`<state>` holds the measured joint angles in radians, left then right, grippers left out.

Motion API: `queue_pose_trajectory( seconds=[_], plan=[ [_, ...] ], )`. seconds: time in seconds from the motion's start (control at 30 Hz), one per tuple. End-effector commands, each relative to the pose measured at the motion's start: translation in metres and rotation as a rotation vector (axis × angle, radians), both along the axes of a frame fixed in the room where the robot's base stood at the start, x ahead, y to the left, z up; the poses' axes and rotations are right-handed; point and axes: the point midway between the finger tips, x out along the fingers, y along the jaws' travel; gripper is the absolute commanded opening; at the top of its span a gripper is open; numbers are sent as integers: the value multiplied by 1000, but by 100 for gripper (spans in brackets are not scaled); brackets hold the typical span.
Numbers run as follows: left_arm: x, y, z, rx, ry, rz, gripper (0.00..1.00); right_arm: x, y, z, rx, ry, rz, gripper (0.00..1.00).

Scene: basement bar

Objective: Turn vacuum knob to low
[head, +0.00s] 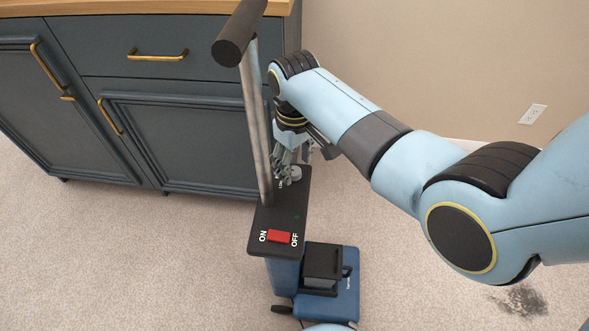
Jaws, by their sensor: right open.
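The vacuum (269,225) stands upright on the carpet, with a black top panel, a metal handle pole (256,120) and a blue base (341,290). A red switch (279,236) marked ON and OFF sits on the near part of the panel. A small grey knob (295,174) shows at the far end of the panel, partly covered by my gripper; its setting cannot be read. My right gripper (288,172) points down at the knob, with its fingers close around or beside it. It is open; contact is unclear. My left gripper is not in view.
A dark blue-grey cabinet (150,75) with brass handles stands behind the vacuum, to the left. A beige wall with an outlet (532,114) is at the back right. A dark dirt patch (519,299) lies on the carpet at lower right. Carpet at left is clear.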

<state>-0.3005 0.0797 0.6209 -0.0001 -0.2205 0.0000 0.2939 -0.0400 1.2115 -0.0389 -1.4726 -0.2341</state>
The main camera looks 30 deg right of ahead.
Motion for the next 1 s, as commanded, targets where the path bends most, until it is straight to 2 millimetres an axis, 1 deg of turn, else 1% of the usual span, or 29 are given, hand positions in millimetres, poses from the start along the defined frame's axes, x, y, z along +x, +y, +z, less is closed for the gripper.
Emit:
queue_pose_trajectory(
  seconds=[0.03,0.17,0.47,0.87,0.9,1.0],
  plan=[
    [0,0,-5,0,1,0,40,0,0,-10,0,1,0,55],
    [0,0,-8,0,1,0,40,0,0,-20,0,0,0,55],
    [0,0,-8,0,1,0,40,0,0,-21,0,-2,-1,55],
    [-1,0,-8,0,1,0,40,0,0,-21,0,-2,-1,3],
    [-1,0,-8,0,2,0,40,0,0,-21,0,-2,-1,0],
    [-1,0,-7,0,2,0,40,0,0,-21,0,-1,2,0]
  ],
)
